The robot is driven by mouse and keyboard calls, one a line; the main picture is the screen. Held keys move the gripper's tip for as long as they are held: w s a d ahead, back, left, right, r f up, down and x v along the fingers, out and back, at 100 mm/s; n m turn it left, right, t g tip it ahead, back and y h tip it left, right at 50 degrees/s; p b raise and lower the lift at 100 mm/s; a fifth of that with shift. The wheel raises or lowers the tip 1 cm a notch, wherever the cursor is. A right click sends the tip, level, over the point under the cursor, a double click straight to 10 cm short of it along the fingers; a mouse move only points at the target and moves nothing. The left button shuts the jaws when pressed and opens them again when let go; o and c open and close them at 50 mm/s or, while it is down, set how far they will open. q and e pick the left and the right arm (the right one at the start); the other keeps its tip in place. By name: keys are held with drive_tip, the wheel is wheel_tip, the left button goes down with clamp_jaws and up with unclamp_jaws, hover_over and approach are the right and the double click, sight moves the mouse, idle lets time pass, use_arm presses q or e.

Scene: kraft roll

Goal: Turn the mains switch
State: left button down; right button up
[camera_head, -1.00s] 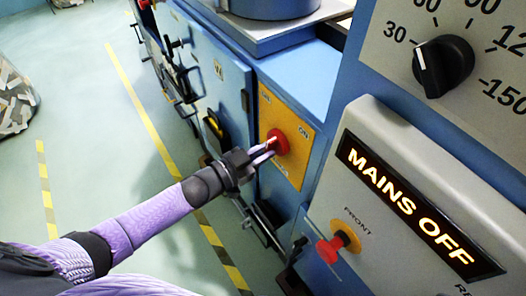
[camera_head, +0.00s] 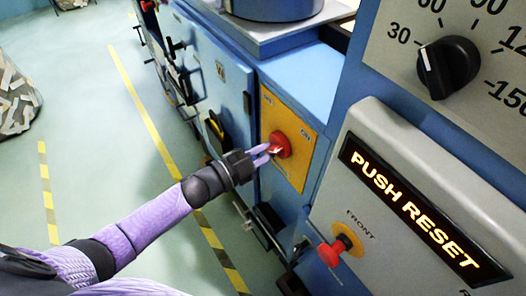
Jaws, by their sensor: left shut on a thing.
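The mains switch is a red rotary knob (camera_head: 281,144) on a yellow plate (camera_head: 297,170) with an "ON" mark, on the blue cabinet's front. My left gripper (camera_head: 266,153) is at the knob, its fingers shut on the knob's grip, which they partly hide. The lit display (camera_head: 415,215) on the grey panel reads "PUSH RESET". My right gripper is not in view.
A red push button on a yellow collar (camera_head: 341,245), marked "FRONT", sticks out of the grey panel at the lower right. A black dial (camera_head: 448,66) sits above. Open floor with yellow-black tape (camera_head: 150,110) lies to the left.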

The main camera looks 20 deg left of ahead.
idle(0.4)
use_arm(q)
drive_tip(key=c, duration=0.6)
unclamp_jaws()
drive_tip(key=v, duration=1)
drive_tip(key=shift+p, duration=0.35)
